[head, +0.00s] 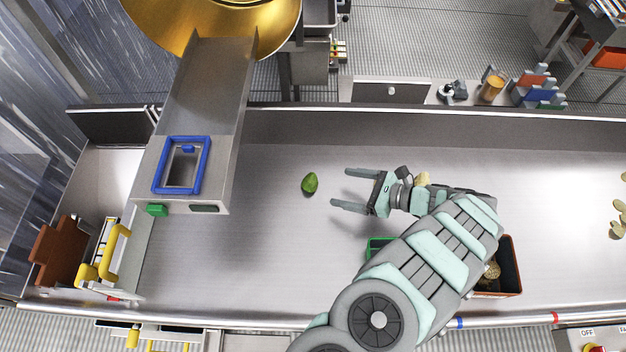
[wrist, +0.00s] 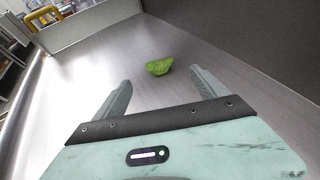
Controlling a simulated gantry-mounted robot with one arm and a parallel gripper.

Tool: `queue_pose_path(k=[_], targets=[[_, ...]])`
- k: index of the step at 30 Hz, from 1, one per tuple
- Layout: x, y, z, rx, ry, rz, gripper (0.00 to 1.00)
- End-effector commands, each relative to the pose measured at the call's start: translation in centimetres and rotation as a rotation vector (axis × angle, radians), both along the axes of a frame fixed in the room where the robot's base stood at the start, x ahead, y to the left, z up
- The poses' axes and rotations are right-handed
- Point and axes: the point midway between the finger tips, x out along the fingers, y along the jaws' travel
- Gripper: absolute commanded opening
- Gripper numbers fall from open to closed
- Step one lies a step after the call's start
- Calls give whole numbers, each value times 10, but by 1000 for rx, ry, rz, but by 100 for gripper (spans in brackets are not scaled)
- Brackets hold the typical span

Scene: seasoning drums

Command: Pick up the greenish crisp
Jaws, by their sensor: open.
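The greenish crisp (head: 310,183) lies alone on the bare metal conveyor surface, left of my gripper in the head view. In the wrist view the crisp (wrist: 159,66) is a small, curved, bright green piece ahead of the fingertips, about midway between them. My gripper (head: 340,187) is open and empty, its two fingers pointing left toward the crisp with a gap between. The open fingers also show in the wrist view (wrist: 160,77). They do not touch the crisp.
A metal chute with a blue frame (head: 181,165) stands at the left. A green-rimmed bin (head: 378,243) and an orange-rimmed bin (head: 510,265) are partly hidden by my arm. Yellowish crisps (head: 618,205) lie at the far right. The surface around the green crisp is clear.

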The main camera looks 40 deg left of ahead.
Motion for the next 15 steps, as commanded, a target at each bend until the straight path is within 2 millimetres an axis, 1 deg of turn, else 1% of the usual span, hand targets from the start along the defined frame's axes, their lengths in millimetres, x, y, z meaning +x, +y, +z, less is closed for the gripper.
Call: queue_pose_path(k=[7, 15], targets=[[-14, 33, -13, 1, 1, 4, 83], [-21, 53, -23, 1, 0, 2, 83]])
